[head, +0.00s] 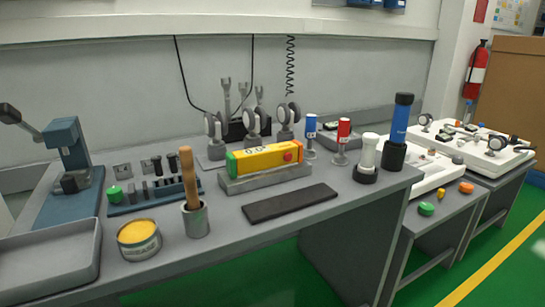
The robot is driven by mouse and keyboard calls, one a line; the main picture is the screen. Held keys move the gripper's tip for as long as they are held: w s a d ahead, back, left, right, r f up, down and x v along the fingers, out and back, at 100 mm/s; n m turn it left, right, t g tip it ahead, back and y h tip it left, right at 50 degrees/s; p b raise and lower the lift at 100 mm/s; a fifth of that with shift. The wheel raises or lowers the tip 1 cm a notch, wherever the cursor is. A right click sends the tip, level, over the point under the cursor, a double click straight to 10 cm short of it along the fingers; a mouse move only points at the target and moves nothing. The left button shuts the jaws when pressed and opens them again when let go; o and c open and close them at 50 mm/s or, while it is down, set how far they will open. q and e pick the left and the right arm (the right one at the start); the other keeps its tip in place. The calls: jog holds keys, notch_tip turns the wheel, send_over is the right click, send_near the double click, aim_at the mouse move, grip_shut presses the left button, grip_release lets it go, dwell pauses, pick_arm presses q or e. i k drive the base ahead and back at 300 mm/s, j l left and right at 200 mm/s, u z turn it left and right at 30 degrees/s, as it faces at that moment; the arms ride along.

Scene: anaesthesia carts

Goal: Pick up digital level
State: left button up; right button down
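The digital level (265,158) is a yellow bar with green and red-orange ends, a small dark display and a red button. It lies lengthwise on a grey block (266,179) near the middle of the grey workbench (225,238). Its long front side faces me and nothing covers it. Neither of my grippers shows in the head view.
A dark flat bar (290,203) lies in front of the level. A wooden-handled tool in a grey cup (195,219) stands to its left, near a yellow-topped tin (139,240).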

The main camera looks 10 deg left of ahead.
aim_at(240, 164)
jog(key=i+l, duration=0.1)
jog(key=i, duration=0.15)
jog(key=i+l+u, duration=0.15)
jog(key=i+u, duration=0.2)
jog(key=u, duration=0.15)
jog(key=i+l+u, duration=0.3)
jog(key=u, duration=0.15)
